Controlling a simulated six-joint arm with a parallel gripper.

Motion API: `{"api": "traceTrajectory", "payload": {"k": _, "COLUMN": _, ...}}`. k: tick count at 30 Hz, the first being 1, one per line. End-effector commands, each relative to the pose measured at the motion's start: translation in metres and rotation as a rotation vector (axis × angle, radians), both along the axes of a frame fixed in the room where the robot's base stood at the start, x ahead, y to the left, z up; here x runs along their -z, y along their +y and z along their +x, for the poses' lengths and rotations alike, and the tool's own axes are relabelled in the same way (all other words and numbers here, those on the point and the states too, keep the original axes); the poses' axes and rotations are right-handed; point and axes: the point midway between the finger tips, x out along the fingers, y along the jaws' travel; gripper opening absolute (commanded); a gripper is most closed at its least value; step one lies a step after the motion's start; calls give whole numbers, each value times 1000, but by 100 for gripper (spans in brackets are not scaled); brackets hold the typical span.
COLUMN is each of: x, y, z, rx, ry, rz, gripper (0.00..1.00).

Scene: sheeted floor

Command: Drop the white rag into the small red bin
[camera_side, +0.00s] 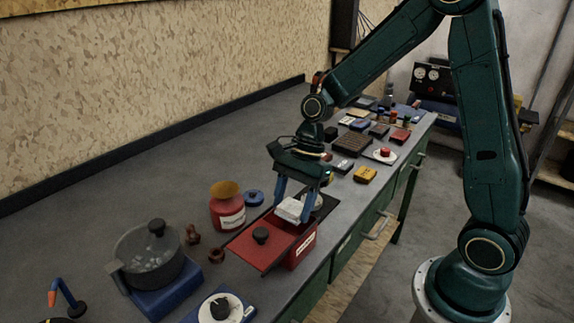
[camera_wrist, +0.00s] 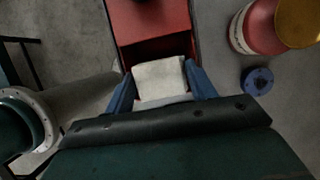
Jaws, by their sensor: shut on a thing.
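My gripper (camera_side: 300,197) has blue fingers and is shut on the white rag (camera_side: 290,210), a folded pale bundle. The rag also shows between the fingers in the wrist view (camera_wrist: 159,80). In the side view the rag is at the opening of the small red bin (camera_side: 304,250), at its far right part; I cannot tell how far it is below the rim. The bin's red lid (camera_side: 262,246) with a black knob covers the near left part. In the wrist view the open part of the bin (camera_wrist: 155,48) lies just beyond the rag.
A red jar with a yellow top (camera_side: 227,210) and a small blue round part (camera_side: 254,197) stand left of the bin. A grey pot (camera_side: 148,258) is farther left. Several small boxes and a red button (camera_side: 385,153) lie farther along the bench. The bench edge is close on the right.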

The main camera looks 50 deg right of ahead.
Motion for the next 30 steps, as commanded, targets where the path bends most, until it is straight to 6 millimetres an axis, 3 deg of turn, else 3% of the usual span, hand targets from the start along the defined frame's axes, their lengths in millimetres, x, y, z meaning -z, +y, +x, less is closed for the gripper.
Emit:
{"api": "traceTrajectory", "payload": {"k": 9, "x": 2, "y": 0, "z": 0, "rx": -1, "ry": 1, "rz": 0, "gripper": 34}}
{"api": "traceTrajectory", "payload": {"k": 10, "x": 2, "y": 0, "z": 0, "rx": -1, "ry": 1, "rz": 0, "gripper": 60}}
{"api": "traceTrajectory", "payload": {"k": 13, "x": 2, "y": 0, "z": 0, "rx": -1, "ry": 1, "rz": 0, "gripper": 79}}
{"api": "traceTrajectory", "payload": {"k": 14, "x": 2, "y": 0, "z": 0, "rx": -1, "ry": 0, "rz": 0, "gripper": 81}}
{"api": "traceTrajectory", "payload": {"k": 23, "x": 0, "y": -1, "z": 0, "rx": -1, "ry": 0, "rz": 0, "gripper": 81}}
{"api": "traceTrajectory", "payload": {"k": 30, "x": -16, "y": -7, "z": 1, "rx": 1, "ry": -4, "rz": 0, "gripper": 81}}
